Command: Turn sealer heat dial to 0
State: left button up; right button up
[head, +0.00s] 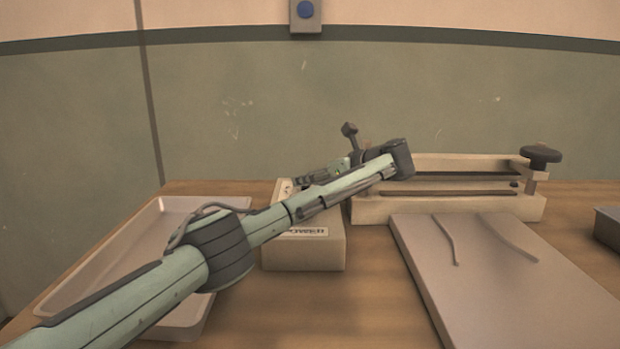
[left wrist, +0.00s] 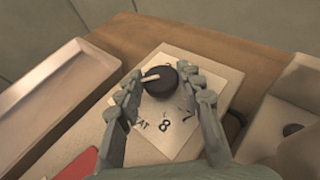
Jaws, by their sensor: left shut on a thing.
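The heat dial (left wrist: 160,81) is a round black knob with a pale pointer mark facing left in the left wrist view. It sits on a white printed plate (left wrist: 172,143) on top of a pale box; an "8" and some letters are readable. My left gripper (left wrist: 162,82) has one finger on each side of the dial and is shut on it. In the head view, my left gripper (head: 306,181) is over the back of the pale control box (head: 308,254), and the dial is hidden behind my arm. My right gripper is not in view.
The bar sealer (head: 445,207) with a black knob (head: 541,155) stands behind and right of the box. A pale tray (head: 70,248) lies left. A flat grey board (head: 500,285) with two thin strips lies at front right. A dark container (head: 608,228) is at the right edge.

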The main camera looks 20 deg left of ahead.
pick_arm(q)
jog(key=shift+a+r, duration=0.1)
jog(key=o, duration=1.2)
jog(key=shift+c, duration=0.2)
jog(key=v, duration=1.2)
